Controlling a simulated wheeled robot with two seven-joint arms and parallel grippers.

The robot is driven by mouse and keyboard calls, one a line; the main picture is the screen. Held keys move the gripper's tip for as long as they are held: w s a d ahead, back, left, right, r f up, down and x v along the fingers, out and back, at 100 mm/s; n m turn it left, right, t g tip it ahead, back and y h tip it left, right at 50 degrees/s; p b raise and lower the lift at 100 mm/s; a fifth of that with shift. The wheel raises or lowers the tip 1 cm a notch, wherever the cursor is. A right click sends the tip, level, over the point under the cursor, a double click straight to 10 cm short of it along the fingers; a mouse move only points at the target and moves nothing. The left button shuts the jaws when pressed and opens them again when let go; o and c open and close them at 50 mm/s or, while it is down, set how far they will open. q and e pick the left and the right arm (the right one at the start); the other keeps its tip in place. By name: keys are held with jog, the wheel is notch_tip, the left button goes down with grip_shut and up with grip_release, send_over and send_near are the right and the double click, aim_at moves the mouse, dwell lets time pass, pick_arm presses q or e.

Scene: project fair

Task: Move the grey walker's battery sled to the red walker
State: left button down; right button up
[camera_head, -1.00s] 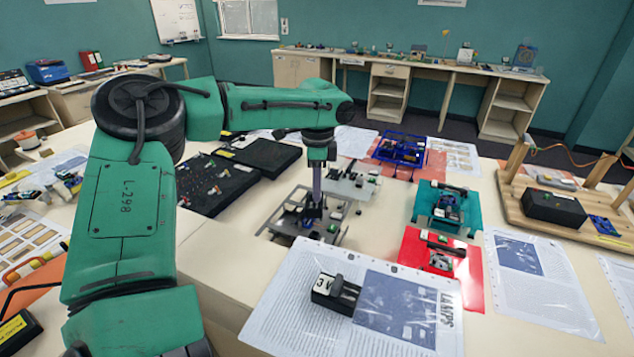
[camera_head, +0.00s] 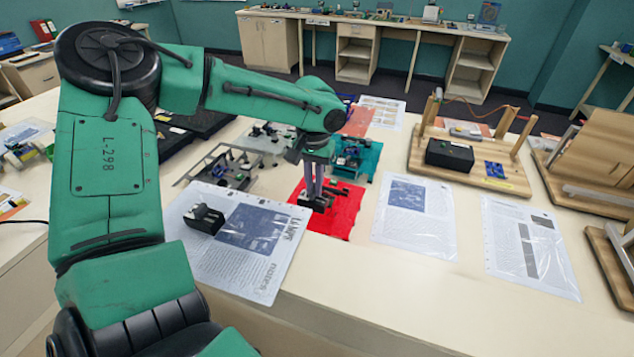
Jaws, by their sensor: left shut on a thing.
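My left gripper (camera_head: 316,194) points down over the red sheet and is shut on a small dark piece, which looks like the battery sled (camera_head: 313,204). The fingers hide much of it. The red walker (camera_head: 346,193) is on the red sheet (camera_head: 331,224), right beside and partly behind the gripper. I cannot tell whether the sled touches it. The grey walker (camera_head: 222,171), an open grey frame with small parts, stands to the left of the gripper. My right gripper is not in view.
A teal walker (camera_head: 352,152) stands just behind the red one, and a pale walker (camera_head: 268,138) behind the grey one. A printed sheet (camera_head: 255,278) with a black block (camera_head: 204,218) lies front left. A wooden board with posts (camera_head: 410,165) stands right.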

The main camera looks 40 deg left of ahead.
aim_at(318, 202)
pick_arm(q)
jog(key=f+b, duration=0.1)
jog(key=d+f+b, duration=0.1)
jog(key=f, duration=0.1)
jog(key=shift+w+d+b, duration=0.15)
jog(key=shift+w+b, duration=0.05)
jog(key=shift+b, duration=0.1)
jog(key=shift+f, duration=0.3)
jog(key=shift+s+a+f+b, duration=0.1)
jog(key=shift+a+f+b, duration=0.15)
jog(key=shift+f+b, duration=0.5)
jog(key=shift+r+p, duration=0.1)
jog(key=shift+p, duration=0.2)
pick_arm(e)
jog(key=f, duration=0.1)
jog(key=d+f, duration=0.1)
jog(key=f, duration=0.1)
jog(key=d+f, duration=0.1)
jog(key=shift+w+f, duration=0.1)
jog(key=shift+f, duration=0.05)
pick_arm(q)
jog(key=shift+d, duration=0.15)
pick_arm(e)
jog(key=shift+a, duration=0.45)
pick_arm(q)
jog(key=shift+f, duration=0.35)
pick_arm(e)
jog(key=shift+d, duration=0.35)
